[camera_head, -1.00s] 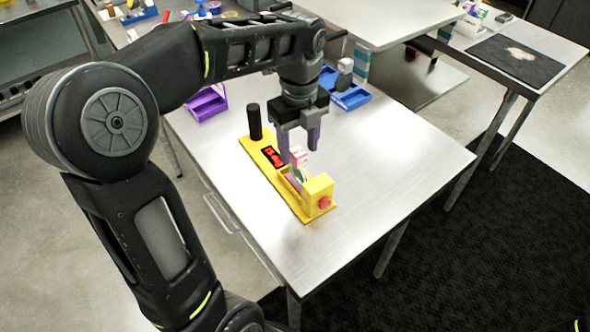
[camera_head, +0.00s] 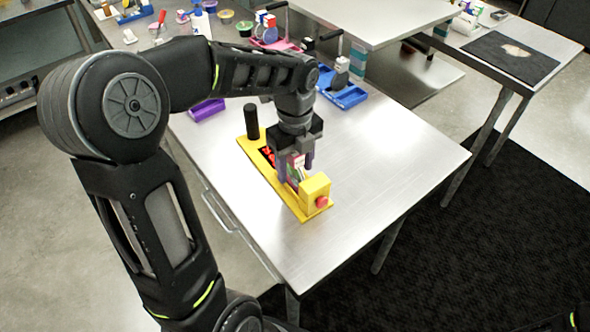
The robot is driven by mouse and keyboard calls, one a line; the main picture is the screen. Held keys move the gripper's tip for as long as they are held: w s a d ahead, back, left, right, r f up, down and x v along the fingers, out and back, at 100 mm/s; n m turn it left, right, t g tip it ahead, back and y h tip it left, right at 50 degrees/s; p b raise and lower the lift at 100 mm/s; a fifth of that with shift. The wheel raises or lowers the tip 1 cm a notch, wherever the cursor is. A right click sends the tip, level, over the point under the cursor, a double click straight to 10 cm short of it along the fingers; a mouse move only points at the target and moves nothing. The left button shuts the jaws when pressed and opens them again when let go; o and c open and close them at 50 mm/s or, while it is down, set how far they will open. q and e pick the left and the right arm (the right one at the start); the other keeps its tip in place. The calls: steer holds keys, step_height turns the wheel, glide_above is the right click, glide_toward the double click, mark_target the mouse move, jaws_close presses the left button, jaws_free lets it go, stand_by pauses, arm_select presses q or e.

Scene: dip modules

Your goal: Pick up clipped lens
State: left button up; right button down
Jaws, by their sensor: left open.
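A yellow device (camera_head: 317,189) with a black post, a red display and a red knob stands on the metal table. A small clip with a white and pink top (camera_head: 297,165) stands in it, next to the yellow block; the lens itself is too small to tell apart. My left gripper (camera_head: 296,170) is open and points down at the clip. Its fingers are around or just beside the clip; I cannot tell whether they touch it. The fingers partly hide the clip and the red display. My right gripper is not in view.
A blue tray (camera_head: 352,97) and a purple tray (camera_head: 207,110) lie farther back on the table (camera_head: 400,160). The table's front and right side are clear. A side table with a black mat (camera_head: 490,60) stands at the right.

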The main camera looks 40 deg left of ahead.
arm_select(q)
steer(key=shift+f, duration=0.8)
jaws_close()
stand_by(0.4)
